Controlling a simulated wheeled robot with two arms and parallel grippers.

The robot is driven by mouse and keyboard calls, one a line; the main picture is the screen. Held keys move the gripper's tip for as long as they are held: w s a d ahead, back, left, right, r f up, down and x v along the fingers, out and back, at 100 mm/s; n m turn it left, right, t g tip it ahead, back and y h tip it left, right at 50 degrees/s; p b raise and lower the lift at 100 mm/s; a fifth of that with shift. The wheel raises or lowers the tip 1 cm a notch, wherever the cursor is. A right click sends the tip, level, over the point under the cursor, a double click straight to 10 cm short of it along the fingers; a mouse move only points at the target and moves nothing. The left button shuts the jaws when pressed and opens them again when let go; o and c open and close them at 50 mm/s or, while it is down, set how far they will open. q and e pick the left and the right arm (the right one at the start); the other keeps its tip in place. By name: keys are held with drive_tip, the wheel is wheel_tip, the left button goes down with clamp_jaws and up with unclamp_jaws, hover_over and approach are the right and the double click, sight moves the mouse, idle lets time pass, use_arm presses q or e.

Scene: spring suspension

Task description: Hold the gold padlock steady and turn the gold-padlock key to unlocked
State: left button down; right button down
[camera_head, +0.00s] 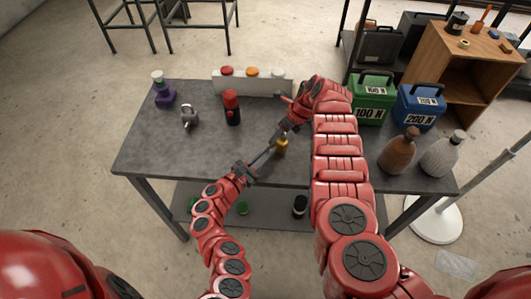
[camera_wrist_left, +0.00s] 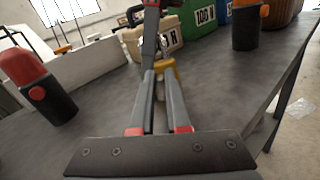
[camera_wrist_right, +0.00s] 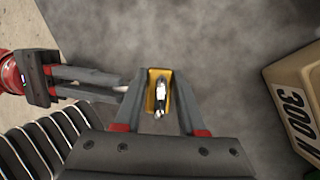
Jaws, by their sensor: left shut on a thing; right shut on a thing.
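The gold padlock (camera_head: 281,148) stands near the front edge of the grey table. My right gripper (camera_wrist_right: 160,90) is shut on its sides from above; the gold body (camera_wrist_right: 151,98) and silver-and-black shackle (camera_wrist_right: 161,92) show between the fingers. My left gripper (camera_head: 268,153) reaches in low from the left, its fingertips close to the padlock. In the right wrist view a small pale piece, seemingly the key (camera_wrist_right: 121,89), shows at the left fingertips, mostly hidden. In the left wrist view, the padlock (camera_wrist_left: 168,72) lies just beyond the fingertips. I cannot see how far the key is turned.
A silver padlock (camera_head: 190,117) and a red-and-black canister (camera_head: 232,108) stand to the left. A white button panel (camera_head: 250,82) is behind. Green (camera_head: 371,98) and blue (camera_head: 418,106) weight boxes and two bottles stand right. A beige box (camera_wrist_right: 298,100) is close to my right gripper.

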use_arm(q)
drive_tip(key=m, duration=0.4)
drive_tip(key=shift+s+d+f+g+h, duration=0.1)
drive_tip(key=shift+g+h, duration=0.2)
drive_tip(key=shift+g, duration=0.1)
use_arm(e)
drive_tip(key=shift+d, duration=0.1)
use_arm(q)
drive_tip(key=m, duration=0.2)
drive_tip(key=m+g, duration=0.1)
drive_tip(key=m, duration=0.2)
drive_tip(key=shift+s+d+f+h, duration=0.15)
drive_tip(key=shift+h, duration=0.15)
drive_tip(key=m+g, duration=0.1)
drive_tip(key=m, duration=0.3)
drive_tip(key=shift+f, duration=0.1)
drive_tip(key=shift+s+f+m+g, duration=0.1)
drive_tip(key=shift+f+m+g, duration=0.05)
drive_tip(key=shift+m, duration=0.85)
drive_tip(key=shift+f+m+g, duration=0.1)
drive_tip(key=shift+m+g, duration=0.05)
drive_tip(key=shift+m, duration=0.85)
use_arm(e)
drive_tip(key=shift+f, duration=0.1)
use_arm(q)
drive_tip(key=c, duration=0.9)
unclamp_jaws()
